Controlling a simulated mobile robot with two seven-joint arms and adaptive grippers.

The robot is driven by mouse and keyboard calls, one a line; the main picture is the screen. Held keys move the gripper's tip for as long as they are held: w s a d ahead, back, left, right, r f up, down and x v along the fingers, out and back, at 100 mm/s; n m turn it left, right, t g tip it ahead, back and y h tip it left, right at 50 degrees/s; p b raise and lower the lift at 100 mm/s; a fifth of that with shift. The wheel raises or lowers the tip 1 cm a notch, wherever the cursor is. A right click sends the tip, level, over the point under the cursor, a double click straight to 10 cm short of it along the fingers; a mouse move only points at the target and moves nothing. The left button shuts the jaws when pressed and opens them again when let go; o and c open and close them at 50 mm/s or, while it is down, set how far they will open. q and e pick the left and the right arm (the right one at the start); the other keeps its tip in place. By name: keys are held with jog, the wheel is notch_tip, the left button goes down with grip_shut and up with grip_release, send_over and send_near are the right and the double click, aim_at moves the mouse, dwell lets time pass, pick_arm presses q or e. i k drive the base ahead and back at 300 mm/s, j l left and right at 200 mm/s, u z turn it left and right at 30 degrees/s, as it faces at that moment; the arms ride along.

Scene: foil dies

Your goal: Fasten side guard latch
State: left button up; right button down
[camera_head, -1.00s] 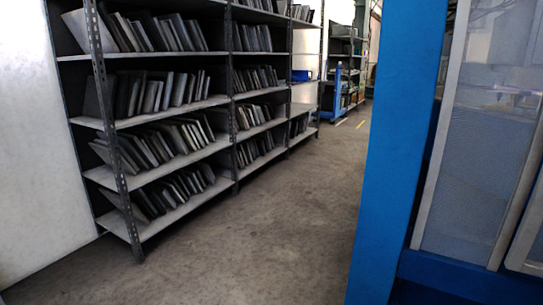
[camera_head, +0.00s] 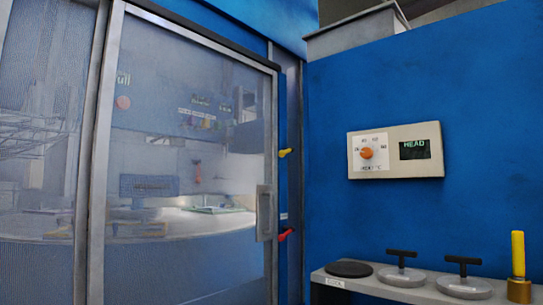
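A framed, see-through side guard door (camera_head: 190,140) fills the left half of the head view and looks closed against its frame. A grey handle (camera_head: 265,212) sits on its right edge. On the blue post just right of the door are a small yellow lever-like part (camera_head: 285,153) and, lower down, a red one (camera_head: 286,235). Which of these is the latch, and whether it is fastened, I cannot tell. Neither of my grippers shows in this view.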

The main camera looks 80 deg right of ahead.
aim_at(282, 154)
jog(key=z, duration=2.6)
jog(key=i+j+z, duration=0.45)
jog(key=j, duration=0.3)
jog(key=i+j+z, duration=0.2)
jog(key=j, duration=0.25)
jog(key=i+l, duration=0.05)
jog(key=i, duration=0.05)
